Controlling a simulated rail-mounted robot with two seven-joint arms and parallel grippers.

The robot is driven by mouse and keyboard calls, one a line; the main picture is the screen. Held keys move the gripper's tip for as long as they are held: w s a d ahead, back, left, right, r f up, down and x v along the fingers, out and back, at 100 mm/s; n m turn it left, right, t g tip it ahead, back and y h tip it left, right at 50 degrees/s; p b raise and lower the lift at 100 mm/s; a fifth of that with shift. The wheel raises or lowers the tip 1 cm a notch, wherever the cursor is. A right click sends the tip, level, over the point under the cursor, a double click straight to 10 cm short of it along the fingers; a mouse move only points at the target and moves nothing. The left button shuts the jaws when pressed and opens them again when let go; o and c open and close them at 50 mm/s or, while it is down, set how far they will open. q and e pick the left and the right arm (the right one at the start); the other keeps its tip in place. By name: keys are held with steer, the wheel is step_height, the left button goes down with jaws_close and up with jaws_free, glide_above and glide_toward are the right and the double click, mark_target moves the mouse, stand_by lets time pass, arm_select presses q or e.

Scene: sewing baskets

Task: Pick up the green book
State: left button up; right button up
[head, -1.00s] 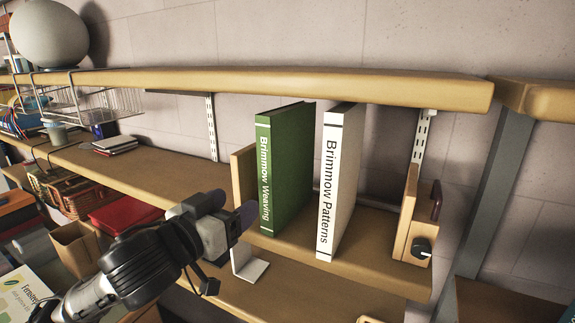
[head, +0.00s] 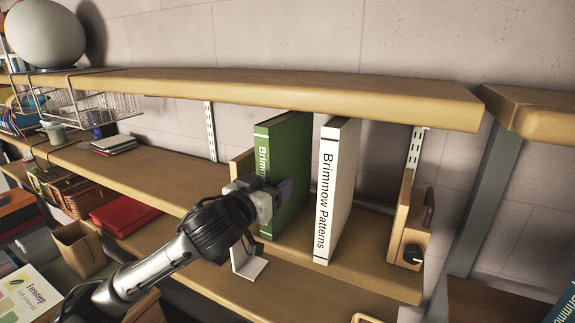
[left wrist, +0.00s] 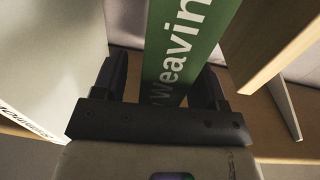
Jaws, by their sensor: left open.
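The green book (head: 291,150), titled "Brimmow Weaving", stands upright on the middle shelf. In the left wrist view its green spine (left wrist: 178,50) rises between my two fingers. My left gripper (head: 270,192) is open at the lower part of the spine, with one finger on each side. It hides part of the title in the head view. I cannot tell whether either finger touches the book. My right gripper is not in view.
A white book (head: 335,190), "Brimmow Patterns", stands just right of the green one with a narrow gap. A wooden bookend (head: 236,165) is on the left. The upper shelf (head: 300,95) hangs close above. A wooden block with a black knob (head: 412,235) stands right.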

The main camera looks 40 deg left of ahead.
arm_select(q)
steer(key=shift+w+a, duration=0.1)
steer(key=shift+w, duration=0.7)
jaws_close()
steer(key=shift+s+r, duration=0.1)
